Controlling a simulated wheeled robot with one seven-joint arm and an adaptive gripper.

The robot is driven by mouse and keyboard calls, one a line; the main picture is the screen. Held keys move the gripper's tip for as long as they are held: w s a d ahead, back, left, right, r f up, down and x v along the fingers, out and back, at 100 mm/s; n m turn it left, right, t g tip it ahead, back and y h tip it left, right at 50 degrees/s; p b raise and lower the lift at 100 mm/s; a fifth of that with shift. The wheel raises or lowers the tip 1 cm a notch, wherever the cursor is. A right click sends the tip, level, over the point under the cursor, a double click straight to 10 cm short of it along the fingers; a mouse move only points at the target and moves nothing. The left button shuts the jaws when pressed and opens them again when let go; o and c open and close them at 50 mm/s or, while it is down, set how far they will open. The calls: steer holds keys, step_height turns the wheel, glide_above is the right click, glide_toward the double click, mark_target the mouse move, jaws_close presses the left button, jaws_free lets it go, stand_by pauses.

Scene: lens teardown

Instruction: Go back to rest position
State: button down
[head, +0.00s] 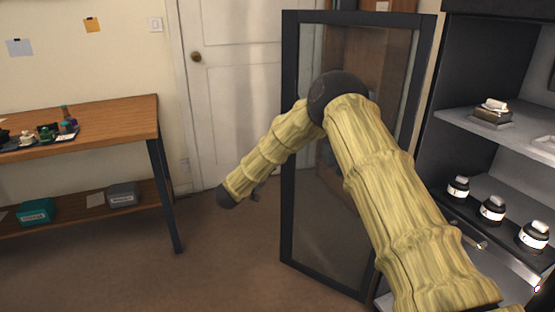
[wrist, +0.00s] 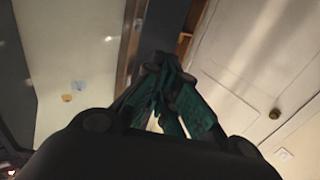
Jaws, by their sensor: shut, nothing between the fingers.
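My gripper (wrist: 160,62) shows in the wrist view with its dark green fingers drawn together and nothing between them. Behind the fingers are a wall and a white door, seen tilted. In the head view my arm, in a yellow bamboo-like cover, reaches up from the lower right, bends at a dark elbow and slopes down to the left. My gripper is mostly hidden there behind the forearm's dark end. The arm crosses in front of the open glass cabinet door (head: 291,200).
The dark cabinet on the right has a shelf (head: 460,118) and several labelled jars, one of them (head: 492,209) in the middle. A wooden workbench (head: 110,115) with small items stands at left. A white door (head: 232,90) is behind. Floor between bench and glass door is clear.

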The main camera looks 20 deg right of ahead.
steer(key=v, duration=0.6)
steer(key=s+a+f+n+t+y, duration=0.1)
steer(key=s+a+f+n+y, duration=0.15)
steer(key=f, duration=0.45)
steer(key=s+a+f+n+t+y, duration=0.1)
steer(key=s+f+n+y, duration=0.15)
steer(key=f, duration=0.35)
steer(key=s+a+f+n+g+y, duration=0.2)
steer(key=s+f+n+g+y, duration=0.15)
steer(key=s+f, duration=0.95)
steer(key=s+a+f+n+g+y, duration=0.2)
steer(key=s+f+y, duration=0.3)
steer(key=s+f, duration=0.85)
steer(key=s+r+g+y, duration=0.2)
steer(key=s+g, duration=0.4)
steer(key=s, duration=2.2)
step_height(320, 180, up, 20)
steer(key=p, duration=2)
steer(key=shift+s+d+r, duration=0.2)
steer(key=shift+s+d, duration=0.25)
steer(key=shift+h, duration=0.25)
